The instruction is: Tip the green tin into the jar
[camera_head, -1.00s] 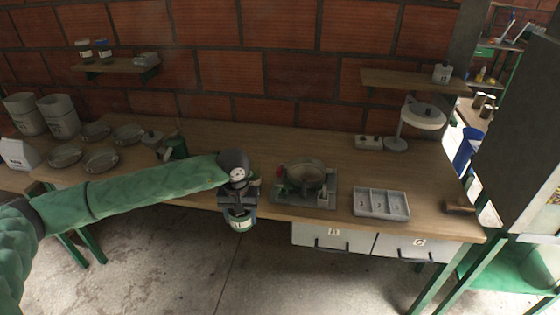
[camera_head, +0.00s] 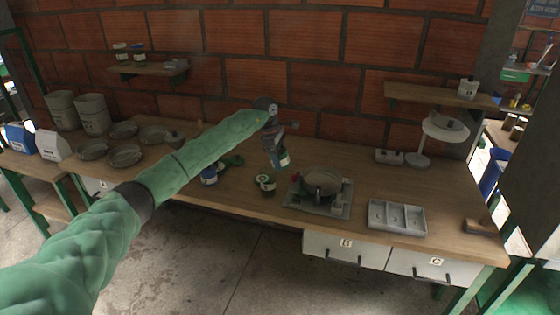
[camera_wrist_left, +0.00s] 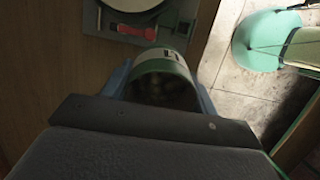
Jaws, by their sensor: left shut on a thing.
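My left gripper (camera_head: 275,140) is raised above the bench, shut on a tin (camera_head: 283,159) with a green and pale band. In the left wrist view the tin (camera_wrist_left: 165,68) sits between the blue-grey fingers (camera_wrist_left: 160,85), with a white label, a green band and a dark inside. A small dark round container (camera_head: 265,183) with a pale label stands on the bench below the gripper. A blue container (camera_head: 208,175) is partly hidden by my left arm. I cannot tell which of these is the jar. My right gripper is not in view.
A grey device with a round pan (camera_head: 322,183) stands right of the small container. A divided tray (camera_head: 397,215) lies further right. Shallow dishes (camera_head: 125,155) and tall pots (camera_head: 92,115) stand on the left. A wall shelf (camera_head: 150,68) holds small jars.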

